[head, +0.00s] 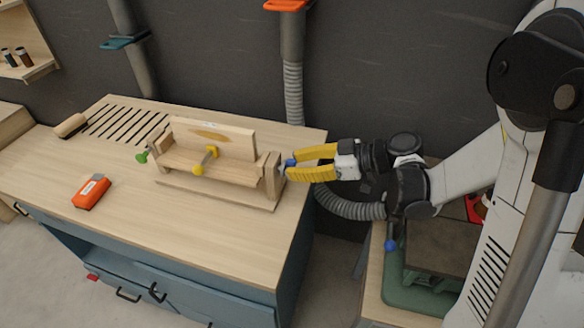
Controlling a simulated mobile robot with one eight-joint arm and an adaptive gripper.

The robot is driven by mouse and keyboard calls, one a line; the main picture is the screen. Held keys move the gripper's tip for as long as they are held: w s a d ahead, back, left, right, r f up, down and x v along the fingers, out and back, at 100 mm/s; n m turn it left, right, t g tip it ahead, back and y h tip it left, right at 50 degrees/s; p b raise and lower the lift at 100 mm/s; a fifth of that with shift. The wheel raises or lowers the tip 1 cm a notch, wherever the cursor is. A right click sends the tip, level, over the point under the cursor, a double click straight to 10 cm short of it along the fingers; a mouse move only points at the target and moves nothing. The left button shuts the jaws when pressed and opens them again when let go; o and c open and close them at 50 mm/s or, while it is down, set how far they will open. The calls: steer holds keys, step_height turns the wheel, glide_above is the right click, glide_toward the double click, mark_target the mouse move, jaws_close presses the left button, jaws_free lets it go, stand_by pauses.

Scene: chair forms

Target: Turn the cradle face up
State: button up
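The wooden cradle (228,173) sits on a base board on the workbench. A light panel (225,140) with a brown oval mark stands nearly upright along its back.
The workbench top (150,220) is clear in front of the cradle. An orange-red box (91,191) lies at left, and a brush-like wooden piece (71,125) by the slots at the back. A ribbed hose (293,92) hangs behind. A green machine (420,290) stands right of the bench.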

steer(key=shift+w+a+f, duration=0.2)
steer(key=shift+a+f, duration=0.05)
steer(key=shift+a, duration=0.35)
jaws_close()
